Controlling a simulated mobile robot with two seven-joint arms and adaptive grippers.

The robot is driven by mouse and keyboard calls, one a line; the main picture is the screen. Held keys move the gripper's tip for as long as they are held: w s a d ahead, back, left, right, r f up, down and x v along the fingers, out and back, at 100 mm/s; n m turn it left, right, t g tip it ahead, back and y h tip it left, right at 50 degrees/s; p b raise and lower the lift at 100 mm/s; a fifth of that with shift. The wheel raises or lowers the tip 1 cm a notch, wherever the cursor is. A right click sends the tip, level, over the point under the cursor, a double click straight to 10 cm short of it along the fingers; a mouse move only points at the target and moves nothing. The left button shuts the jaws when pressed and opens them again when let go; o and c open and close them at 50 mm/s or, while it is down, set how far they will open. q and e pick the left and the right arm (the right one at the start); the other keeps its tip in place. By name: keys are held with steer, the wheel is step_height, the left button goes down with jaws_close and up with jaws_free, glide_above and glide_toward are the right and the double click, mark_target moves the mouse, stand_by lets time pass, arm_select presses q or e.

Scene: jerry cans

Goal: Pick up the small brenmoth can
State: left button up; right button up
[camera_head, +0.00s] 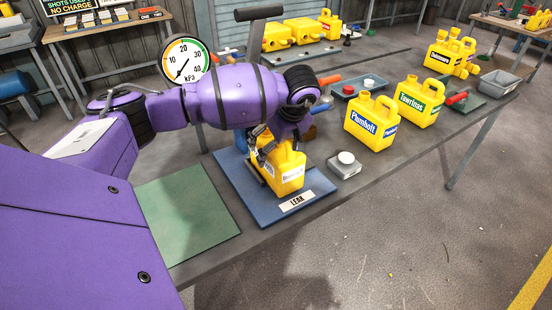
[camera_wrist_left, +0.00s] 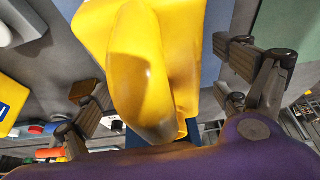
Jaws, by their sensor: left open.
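A small yellow can (camera_head: 286,170) stands on the blue mat marked LEAK (camera_head: 228,172), with a white label too small to read surely. My left gripper (camera_head: 268,148) is at the top of this can, which it partly hides. In the left wrist view the can's handle (camera_wrist_left: 150,75) lies between the spread fingers of the left gripper (camera_wrist_left: 168,95). The fingers are open and appear apart from the handle on both sides. My right gripper is not in view.
A Plumbolt can (camera_head: 370,122) and a green-labelled can (camera_head: 419,100) stand to the right. A small grey box with a white knob (camera_head: 345,165) sits close beside the blue mat. A green mat (camera_head: 187,212) lies bare at left. A pressure gauge (camera_head: 184,62) stands behind my arm.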

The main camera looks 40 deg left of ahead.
arm_select(q)
steer(key=shift+r, duration=0.1)
steer(key=c, duration=1.7)
